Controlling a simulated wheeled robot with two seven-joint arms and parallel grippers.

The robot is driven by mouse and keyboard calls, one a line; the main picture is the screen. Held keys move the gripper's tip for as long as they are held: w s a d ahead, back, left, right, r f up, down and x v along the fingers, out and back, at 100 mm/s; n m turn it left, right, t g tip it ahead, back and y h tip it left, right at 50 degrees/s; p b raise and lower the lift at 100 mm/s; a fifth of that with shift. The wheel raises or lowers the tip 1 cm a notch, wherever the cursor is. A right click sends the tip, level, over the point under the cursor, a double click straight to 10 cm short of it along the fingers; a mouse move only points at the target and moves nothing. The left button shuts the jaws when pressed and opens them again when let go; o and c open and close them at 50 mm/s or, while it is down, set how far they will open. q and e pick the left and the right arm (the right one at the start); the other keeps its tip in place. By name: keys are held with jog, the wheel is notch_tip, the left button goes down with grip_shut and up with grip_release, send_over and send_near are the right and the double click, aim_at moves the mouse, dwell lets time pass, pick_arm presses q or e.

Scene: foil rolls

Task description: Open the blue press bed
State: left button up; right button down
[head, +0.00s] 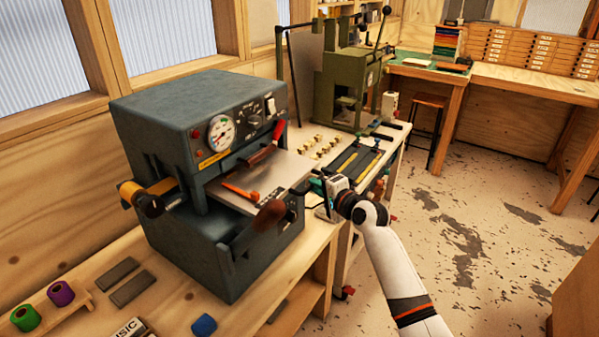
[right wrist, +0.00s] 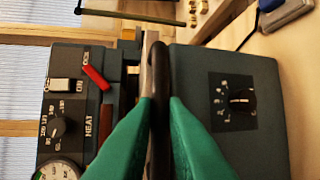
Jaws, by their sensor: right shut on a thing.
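The blue-grey press (head: 190,110) stands on the wooden bench, with a dial, knobs and a red lever on its upper body. Its flat metal bed (head: 285,168) sticks out from the slot between upper and lower body, with a small orange piece (head: 240,192) on it. My right gripper (head: 318,187) is at the bed's right side. In the right wrist view, its green fingers (right wrist: 161,105) are shut on a dark bar (right wrist: 161,65) along the bed's edge, likely its handle; the fingers hide part of it. My left gripper is out of view.
A brown wooden knob (head: 268,215) stands at the press front. A green roll (head: 25,318) and a purple roll (head: 61,293) sit at the bench's left. A blue block (head: 203,325) lies in front. A green hand press (head: 345,85) stands behind. The floor at right is clear.

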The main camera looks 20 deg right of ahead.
jog(key=s+d+p, duration=0.1)
jog(key=s+d, duration=0.6)
jog(key=s, duration=0.2)
jog(key=c, duration=1.5)
grip_release()
jog(key=shift+o, duration=0.2)
jog(key=b+v, duration=0.2)
jog(key=v, duration=1)
jog(key=shift+f, duration=0.15)
